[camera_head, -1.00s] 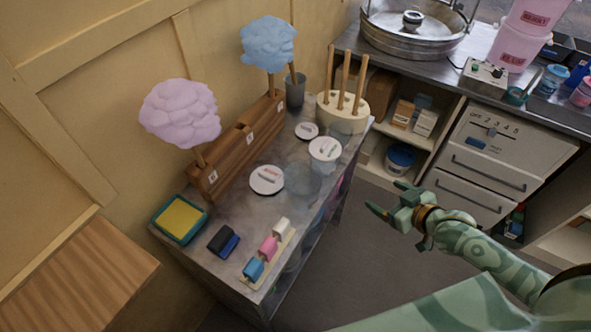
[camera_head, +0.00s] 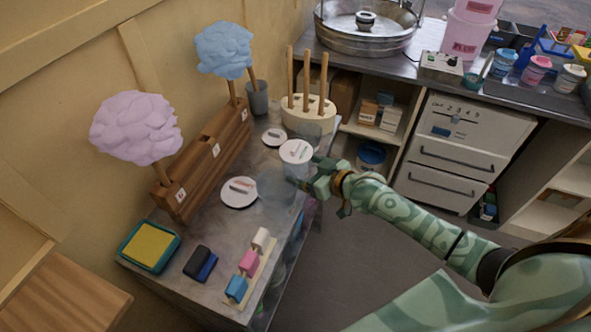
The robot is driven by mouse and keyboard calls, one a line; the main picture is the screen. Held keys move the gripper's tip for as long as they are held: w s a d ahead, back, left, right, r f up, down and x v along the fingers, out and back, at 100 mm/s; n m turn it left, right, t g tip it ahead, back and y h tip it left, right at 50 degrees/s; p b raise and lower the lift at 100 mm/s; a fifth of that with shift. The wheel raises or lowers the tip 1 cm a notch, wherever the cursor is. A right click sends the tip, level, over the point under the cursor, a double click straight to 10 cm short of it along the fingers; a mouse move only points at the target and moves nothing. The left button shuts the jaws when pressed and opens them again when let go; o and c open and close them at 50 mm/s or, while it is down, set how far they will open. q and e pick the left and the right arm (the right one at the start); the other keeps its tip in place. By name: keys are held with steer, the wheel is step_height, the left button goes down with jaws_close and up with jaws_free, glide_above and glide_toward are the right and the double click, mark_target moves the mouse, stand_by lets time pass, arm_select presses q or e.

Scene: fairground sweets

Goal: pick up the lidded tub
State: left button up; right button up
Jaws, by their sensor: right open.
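A clear tub with a round white lid (camera_head: 296,151) stands on the metal side table, near its right edge. Its lid carries a small coloured mark, and its see-through body is hard to make out. My right gripper (camera_head: 306,172) is open and empty at the table's right edge, just right of and in front of the tub. I cannot tell whether a finger touches it. My left gripper is not in view.
A clear open tub (camera_head: 275,189) stands close in front of the gripper. Loose white lids (camera_head: 239,192) (camera_head: 274,137) lie nearby. A cream stick holder (camera_head: 308,113) stands behind. A wooden rack (camera_head: 205,158) holds candy floss on the left. Several lidded tubs (camera_head: 535,70) stand on the back counter.

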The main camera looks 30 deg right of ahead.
mark_target(306, 171)
steer(key=x, duration=0.1)
steer(key=b+x, duration=0.1)
steer(key=x, duration=0.1)
steer(key=shift+w+f, duration=0.2)
steer(key=shift+f, duration=0.15)
steer(key=shift+r, duration=0.1)
steer(key=c, duration=0.4)
